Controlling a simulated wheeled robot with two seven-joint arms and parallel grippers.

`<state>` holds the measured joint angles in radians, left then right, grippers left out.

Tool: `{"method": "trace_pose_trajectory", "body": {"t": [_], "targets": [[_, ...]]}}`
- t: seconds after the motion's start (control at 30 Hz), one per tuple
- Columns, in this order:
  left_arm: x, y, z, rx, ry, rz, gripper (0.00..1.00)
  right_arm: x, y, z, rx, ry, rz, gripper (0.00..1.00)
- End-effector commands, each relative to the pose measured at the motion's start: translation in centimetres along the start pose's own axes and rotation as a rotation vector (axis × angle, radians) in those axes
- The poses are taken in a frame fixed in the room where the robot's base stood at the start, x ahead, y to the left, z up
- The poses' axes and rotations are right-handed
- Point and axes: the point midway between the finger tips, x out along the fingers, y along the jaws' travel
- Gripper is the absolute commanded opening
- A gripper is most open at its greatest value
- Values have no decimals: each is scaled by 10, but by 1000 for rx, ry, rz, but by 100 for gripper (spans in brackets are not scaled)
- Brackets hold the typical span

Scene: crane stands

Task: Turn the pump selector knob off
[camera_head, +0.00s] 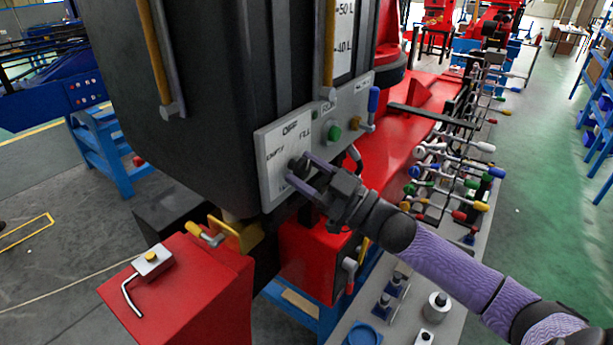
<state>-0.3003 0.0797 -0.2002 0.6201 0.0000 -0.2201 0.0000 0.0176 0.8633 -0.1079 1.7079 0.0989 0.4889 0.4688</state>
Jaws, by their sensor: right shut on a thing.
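The pump selector knob (297,164) is a small dark knob on a pale grey control panel (271,181) on the front of a large dark tank. The panel carries the words OFF above, EMPTY to the left and FILL to the right of the knob. My right gripper (300,168) is at the panel, its two purple-grey fingers closed around the knob. The fingers hide much of the knob, so I cannot tell which way it points. My left gripper is not in view.
On the same panel are a green button (334,133) and a blue-handled lever (373,100). A red box (190,290) with a yellow valve handle (202,234) stands at the lower left. Many coloured levers crowd the right. The green floor beyond is clear.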

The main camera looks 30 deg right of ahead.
Motion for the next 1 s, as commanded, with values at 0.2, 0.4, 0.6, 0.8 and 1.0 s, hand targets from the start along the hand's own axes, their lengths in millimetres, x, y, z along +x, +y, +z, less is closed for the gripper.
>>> {"method": "trace_pose_trajectory", "body": {"t": [0.2, 0.4, 0.6, 0.8, 1.0], "targets": [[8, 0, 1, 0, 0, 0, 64, 0, 1, 1, -162, 0, -68, 0], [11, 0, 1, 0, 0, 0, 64, 0, 2, 0, -284, 0, -118, 0], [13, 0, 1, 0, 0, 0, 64, 0, 2, 0, -364, -1, -151, 0], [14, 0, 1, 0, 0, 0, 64, 0, 2, 0, -405, -1, -168, 0], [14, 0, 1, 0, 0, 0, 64, 0, 2, 0, -416, -1, -172, 0]]}}
